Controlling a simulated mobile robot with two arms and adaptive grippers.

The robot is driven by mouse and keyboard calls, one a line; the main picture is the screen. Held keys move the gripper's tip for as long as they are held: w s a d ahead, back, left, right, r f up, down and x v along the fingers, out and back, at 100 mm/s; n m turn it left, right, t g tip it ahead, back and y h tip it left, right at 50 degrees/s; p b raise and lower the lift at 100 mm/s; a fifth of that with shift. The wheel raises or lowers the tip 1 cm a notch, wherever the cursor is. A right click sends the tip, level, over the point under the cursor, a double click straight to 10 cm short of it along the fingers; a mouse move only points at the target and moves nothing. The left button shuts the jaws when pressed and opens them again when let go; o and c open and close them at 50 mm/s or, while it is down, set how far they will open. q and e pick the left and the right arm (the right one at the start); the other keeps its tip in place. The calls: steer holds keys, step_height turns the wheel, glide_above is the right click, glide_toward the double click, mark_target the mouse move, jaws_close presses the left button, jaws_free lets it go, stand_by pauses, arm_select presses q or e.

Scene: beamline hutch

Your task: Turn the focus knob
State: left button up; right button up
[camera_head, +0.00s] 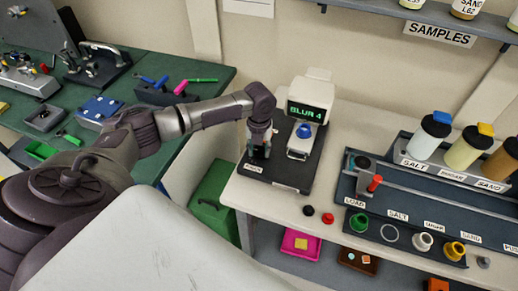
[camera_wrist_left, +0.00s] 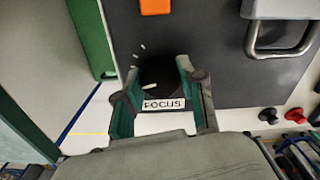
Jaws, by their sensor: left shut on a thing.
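The focus knob (camera_wrist_left: 160,80) is a dark round knob with a light mark, seen in the left wrist view behind a white FOCUS label (camera_wrist_left: 164,104). My left gripper (camera_wrist_left: 158,88) has its two green-lined fingers on either side of the knob and is shut on it. In the head view my left gripper (camera_head: 259,152) points down at the left part of the dark instrument base (camera_head: 299,173) and hides the knob. The white instrument (camera_head: 311,95) has a screen (camera_head: 306,112) reading BLUR 4 in green. My right gripper is not in view.
A metal handle (camera_wrist_left: 283,45) stands right of the knob. A dark rack (camera_head: 430,210) with labelled cups and capped bottles (camera_head: 429,137) is at the right. A green bench (camera_head: 150,70) with tools is at the left. Black and red caps (camera_head: 327,218) lie on the counter's front.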

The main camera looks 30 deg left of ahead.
mark_target(259, 150)
arm_select(q)
steer(key=shift+m, duration=0.5)
steer(key=o, duration=1.1)
steer(key=shift+o, duration=0.2)
step_height(259, 150, up, 12)
